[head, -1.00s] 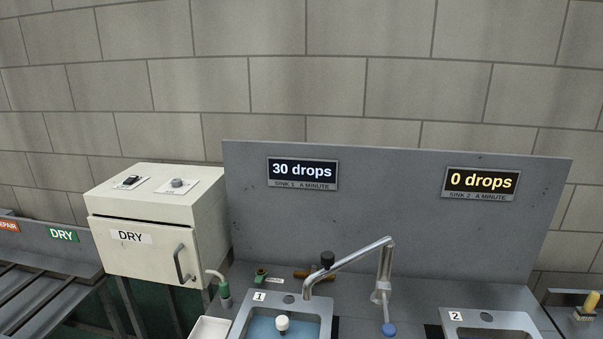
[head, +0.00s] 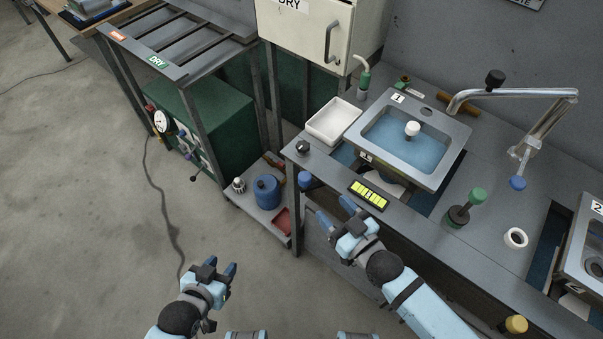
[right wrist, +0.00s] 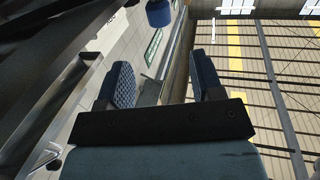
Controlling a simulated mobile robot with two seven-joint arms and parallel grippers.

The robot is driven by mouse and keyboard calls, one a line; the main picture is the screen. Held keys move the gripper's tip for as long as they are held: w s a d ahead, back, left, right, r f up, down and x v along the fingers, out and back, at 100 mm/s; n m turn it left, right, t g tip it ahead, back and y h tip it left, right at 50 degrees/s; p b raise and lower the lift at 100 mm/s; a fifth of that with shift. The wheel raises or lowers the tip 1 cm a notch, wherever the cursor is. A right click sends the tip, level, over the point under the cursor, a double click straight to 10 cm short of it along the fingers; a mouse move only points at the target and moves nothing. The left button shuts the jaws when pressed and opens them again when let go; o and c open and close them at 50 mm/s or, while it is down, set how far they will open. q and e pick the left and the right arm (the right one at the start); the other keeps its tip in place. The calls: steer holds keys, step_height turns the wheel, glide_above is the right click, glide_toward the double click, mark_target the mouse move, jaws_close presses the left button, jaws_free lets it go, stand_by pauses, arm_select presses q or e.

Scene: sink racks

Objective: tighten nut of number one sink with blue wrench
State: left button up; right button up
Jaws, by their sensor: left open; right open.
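Sink number one (head: 455,133), a grey basin marked 1, holds blue water with a white plug (head: 412,128) in it. Its nut is not visible; the underside is mostly hidden by the bench front. I cannot make out a blue wrench in any view. My right gripper (head: 337,212) is open and empty, in front of the bench's left front edge and left of the sink. The right wrist view shows its two fingers (right wrist: 163,80) apart with nothing between. My left gripper (head: 218,270) is open and empty over the floor, lower left.
A white tray (head: 333,121) is left of the sink. A low shelf holds a blue can (head: 266,191) and a red tray (head: 283,221). Sink two (head: 590,225) is at right. The left floor is mostly clear.

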mark_target(301, 173)
steer(key=p+x, duration=0.1)
steer(key=x, duration=1.1)
steer(key=shift+w, duration=0.1)
steer(key=shift+w+a, duration=0.3)
steer(key=shift+w, duration=0.1)
jaws_close()
steer(key=shift+s+d, duration=0.15)
steer(key=shift+s, duration=0.15)
steer(key=s+d+n+g+y, duration=0.4)
steer(key=s, duration=0.4)
steer(key=shift+s+d+g+p, duration=0.15)
steer(key=shift+d+g+p, duration=0.1)
steer(key=shift+g+p, duration=0.1)
jaws_free()
